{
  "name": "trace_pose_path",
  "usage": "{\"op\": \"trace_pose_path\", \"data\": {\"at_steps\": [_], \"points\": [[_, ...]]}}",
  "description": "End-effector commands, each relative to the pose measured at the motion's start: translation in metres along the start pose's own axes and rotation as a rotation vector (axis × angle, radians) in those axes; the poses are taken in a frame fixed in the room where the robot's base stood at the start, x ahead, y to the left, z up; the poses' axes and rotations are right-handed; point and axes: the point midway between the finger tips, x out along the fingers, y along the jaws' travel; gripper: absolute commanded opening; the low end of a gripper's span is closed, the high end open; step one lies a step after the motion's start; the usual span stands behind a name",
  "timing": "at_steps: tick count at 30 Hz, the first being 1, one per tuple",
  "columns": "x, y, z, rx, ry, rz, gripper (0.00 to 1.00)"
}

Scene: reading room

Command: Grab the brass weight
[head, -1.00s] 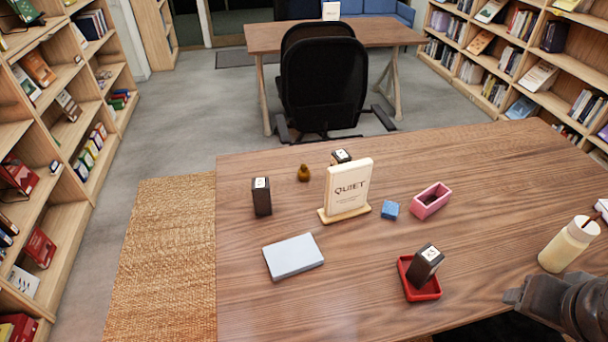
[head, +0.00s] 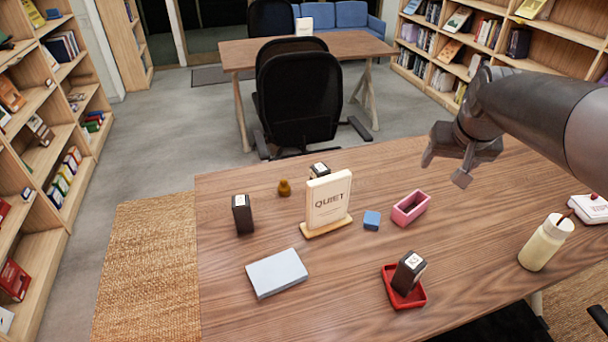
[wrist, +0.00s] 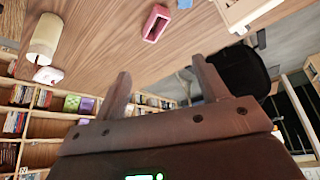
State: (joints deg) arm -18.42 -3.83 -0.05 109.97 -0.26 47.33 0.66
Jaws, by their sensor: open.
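The brass weight (head: 284,188) is a small golden-brown knobbed piece standing on the far part of the wooden table, left of the QUIET sign. My gripper (head: 444,171) is open and empty, raised over the far right of the table, well to the right of the weight. In the wrist view my two fingers (wrist: 163,92) are spread apart with nothing between them. I cannot make out the brass weight in the wrist view.
The QUIET sign (head: 329,201) stands right of the weight, with a dark block (head: 319,170) partly behind it. Another dark block (head: 242,214) stands to the left. A blue cube (head: 372,220), pink box (head: 410,208), red tray (head: 420,300) and bottle (head: 543,247) are around.

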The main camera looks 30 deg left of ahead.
Motion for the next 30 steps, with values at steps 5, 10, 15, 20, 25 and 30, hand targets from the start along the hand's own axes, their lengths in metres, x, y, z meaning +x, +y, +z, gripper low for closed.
{"op": "trace_pose_path", "data": {"at_steps": [5, 10, 15, 20, 25, 30], "points": [[0.048, -0.047, -0.050, -0.072, -0.010, -0.035, 0.67], [0.097, -0.097, -0.085, -0.135, -0.018, -0.066, 0.67], [0.150, -0.154, -0.109, -0.199, -0.024, -0.096, 0.67], [0.203, -0.214, -0.119, -0.260, -0.031, -0.124, 0.67], [0.262, -0.280, -0.117, -0.324, -0.037, -0.154, 0.67], [0.314, -0.341, -0.103, -0.382, -0.041, -0.180, 0.67]]}}
